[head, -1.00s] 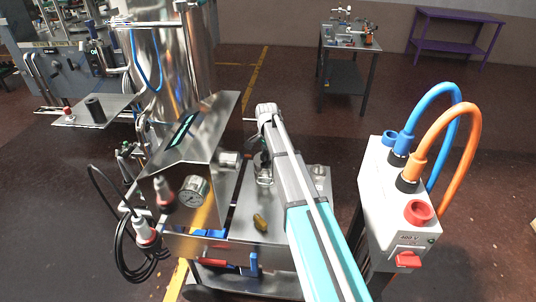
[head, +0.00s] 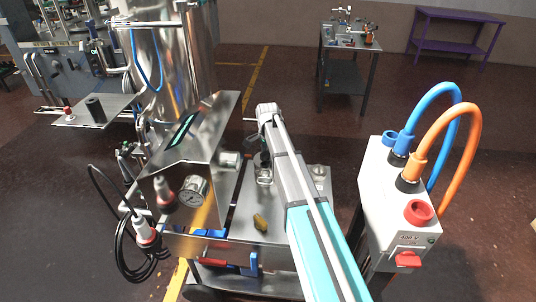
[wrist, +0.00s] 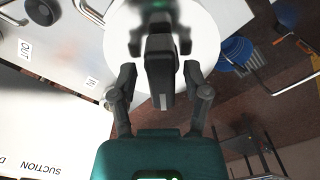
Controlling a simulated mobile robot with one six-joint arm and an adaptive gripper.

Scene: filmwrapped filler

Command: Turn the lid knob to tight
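In the wrist view, a dark block-shaped knob (wrist: 160,65) stands over a pale round disc (wrist: 206,42), which looks like the lid. My gripper (wrist: 160,88) has its dark fingers on either side of the knob, with narrow gaps visible beside it. Whether the fingertips touch the knob further in is unclear. In the head view, my white and teal arm reaches in over the steel machine deck (head: 284,222), and the gripper and knob are mostly hidden behind the arm and panels.
A grey power box (head: 398,205) with blue and orange cables stands close on the right. A small yellowish object (head: 261,222) lies on the deck.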

